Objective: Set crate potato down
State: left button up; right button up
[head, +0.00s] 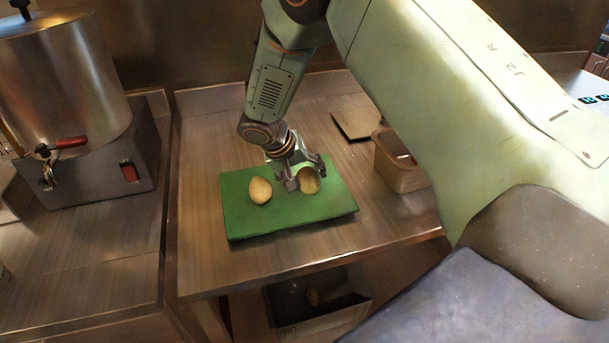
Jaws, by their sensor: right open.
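A green cutting board (246,220) lies on the steel counter. One pale potato (260,190) rests on its left half. A second, browner potato (309,182) is on the board further right, at my right gripper. My right gripper (301,186) is open, low over the board, with its fingers beside this second potato; whether they touch it I cannot tell. My left gripper is not in view.
A steel pot (65,85) with a red-handled tap stands on a base at the left. A metal container (400,170) sits on the counter to the right, partly behind my arm. The counter left of the board (197,200) is clear.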

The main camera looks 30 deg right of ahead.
jog(key=shift+s+r, duration=0.1)
jog(key=shift+r, duration=0.05)
jog(key=shift+r, duration=0.15)
jog(key=w+v, duration=0.1)
jog(key=v, duration=1.1)
jog(key=shift+s, duration=0.35)
jog(key=shift+s+d, duration=0.1)
